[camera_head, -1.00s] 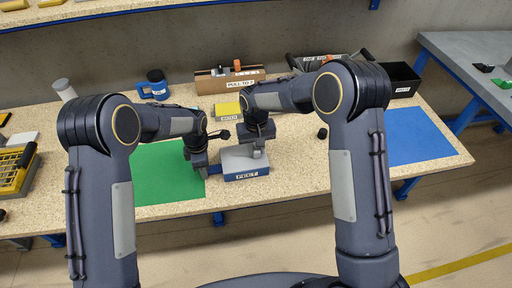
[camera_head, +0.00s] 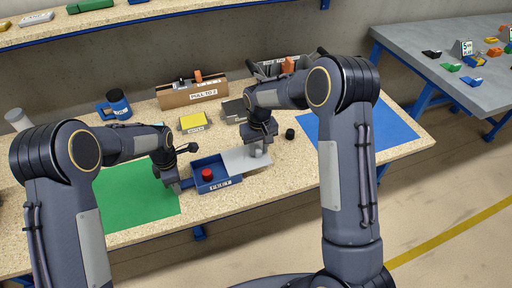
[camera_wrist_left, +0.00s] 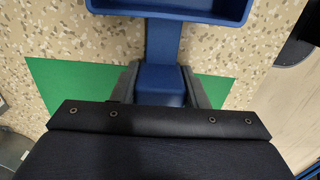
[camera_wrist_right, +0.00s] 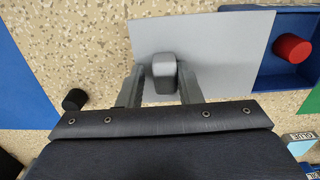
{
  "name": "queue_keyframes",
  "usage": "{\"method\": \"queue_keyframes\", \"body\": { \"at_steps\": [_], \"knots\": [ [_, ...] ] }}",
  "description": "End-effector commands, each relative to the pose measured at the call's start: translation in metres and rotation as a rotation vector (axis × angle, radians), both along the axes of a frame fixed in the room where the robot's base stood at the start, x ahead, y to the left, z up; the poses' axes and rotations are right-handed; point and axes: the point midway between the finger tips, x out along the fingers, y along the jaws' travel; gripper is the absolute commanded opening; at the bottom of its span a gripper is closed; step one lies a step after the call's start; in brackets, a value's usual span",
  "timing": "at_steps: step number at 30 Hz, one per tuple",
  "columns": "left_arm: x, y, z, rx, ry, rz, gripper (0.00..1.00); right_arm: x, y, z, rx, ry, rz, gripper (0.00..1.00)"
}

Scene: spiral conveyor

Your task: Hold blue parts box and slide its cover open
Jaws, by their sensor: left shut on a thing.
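The blue parts box (camera_head: 230,183) sits on the speckled bench, its inside showing on the left with a red cylinder (camera_head: 207,174) in it. Its grey cover (camera_head: 240,158) is slid to the right and sticks out past the box. My left gripper (camera_head: 174,185) is shut on the box's blue handle (camera_wrist_left: 160,80) at the left end. My right gripper (camera_wrist_right: 162,82) is at the cover's grey knob (camera_wrist_right: 164,70). Its fingers stand on both sides of the knob, with a gap visible. The red cylinder also shows in the right wrist view (camera_wrist_right: 292,48).
A green mat (camera_head: 135,198) lies left of the box and a blue mat (camera_head: 385,135) lies right. Behind are a yellow-topped item (camera_head: 194,122), a cardboard bin (camera_head: 190,94) and a blue mug (camera_head: 117,103). A small black cylinder (camera_head: 290,133) stands near my right gripper.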

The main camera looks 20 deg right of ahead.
Motion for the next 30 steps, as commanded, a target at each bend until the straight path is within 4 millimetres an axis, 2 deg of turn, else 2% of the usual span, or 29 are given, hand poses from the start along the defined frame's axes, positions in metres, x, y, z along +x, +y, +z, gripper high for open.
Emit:
{"method": "queue_keyframes", "body": {
  "at_steps": [3,10,14,17,24,30],
  "knots": [
    [-0.002,0.003,-0.003,0.006,0.007,0.001,0.03,0.000,0.000,0.000,0.001,-0.001,0.000,0.44],
    [-0.002,0.003,-0.003,0.006,0.007,0.001,0.03,0.000,0.002,0.000,0.003,-0.001,0.000,0.44],
    [-0.002,0.003,-0.003,0.007,0.007,0.001,0.03,0.001,0.002,0.008,0.003,-0.004,0.000,0.44],
    [-0.002,0.003,-0.003,0.007,0.007,0.001,0.03,0.001,0.002,0.024,0.004,-0.006,0.000,0.44],
    [-0.002,0.003,-0.003,0.007,0.007,0.001,0.03,0.001,0.001,0.076,0.003,-0.007,0.000,0.44],
    [-0.002,0.003,-0.003,0.007,0.007,0.001,0.03,0.000,0.001,0.108,0.002,-0.004,-0.001,0.44]
  ]
}}
